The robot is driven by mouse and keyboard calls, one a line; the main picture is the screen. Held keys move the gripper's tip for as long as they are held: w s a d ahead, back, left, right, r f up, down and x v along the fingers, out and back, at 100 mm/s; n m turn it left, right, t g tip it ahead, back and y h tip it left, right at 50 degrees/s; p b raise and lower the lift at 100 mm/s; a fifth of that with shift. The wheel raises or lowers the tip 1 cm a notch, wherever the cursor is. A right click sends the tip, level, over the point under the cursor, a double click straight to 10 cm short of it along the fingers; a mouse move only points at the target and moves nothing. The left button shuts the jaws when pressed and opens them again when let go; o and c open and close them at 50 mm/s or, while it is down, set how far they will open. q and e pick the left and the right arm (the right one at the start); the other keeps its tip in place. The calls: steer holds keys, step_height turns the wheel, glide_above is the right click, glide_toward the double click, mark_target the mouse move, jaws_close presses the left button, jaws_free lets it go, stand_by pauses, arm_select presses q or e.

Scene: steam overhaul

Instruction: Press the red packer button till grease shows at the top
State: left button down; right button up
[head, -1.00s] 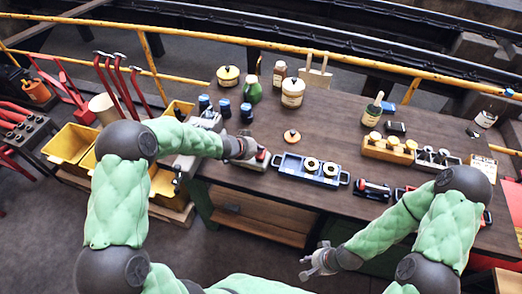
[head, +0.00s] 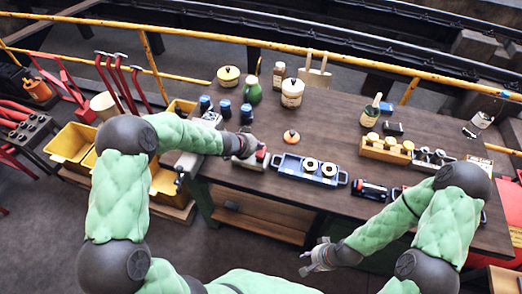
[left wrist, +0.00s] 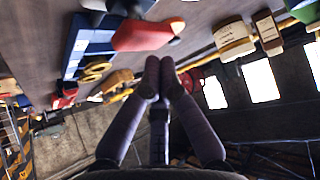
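The packer (head: 247,163) is a small grey block with a red part (head: 261,154) on top, at the front edge of the bench, left of the blue tray. My left gripper (head: 249,146) is over the packer and hides part of it; I cannot tell if it touches the button. In the left wrist view its fingers (left wrist: 158,76) are closed together with nothing between them. A red rounded shape (left wrist: 143,36), seemingly the packer's button, lies just beyond the fingertips. No grease can be made out. My right gripper (head: 305,264) is open and empty, in front of the bench.
The blue tray (head: 284,169) with brass rings stands right of the packer. An orange-topped tin (head: 291,137) is behind it. The bench middle (head: 335,125) is clear.

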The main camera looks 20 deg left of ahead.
mark_target(259, 152)
arm_select(q)
steer(key=shift+r, duration=0.1)
step_height(259, 152, up, 5)
steer(key=p, duration=0.5)
stand_by(1.0)
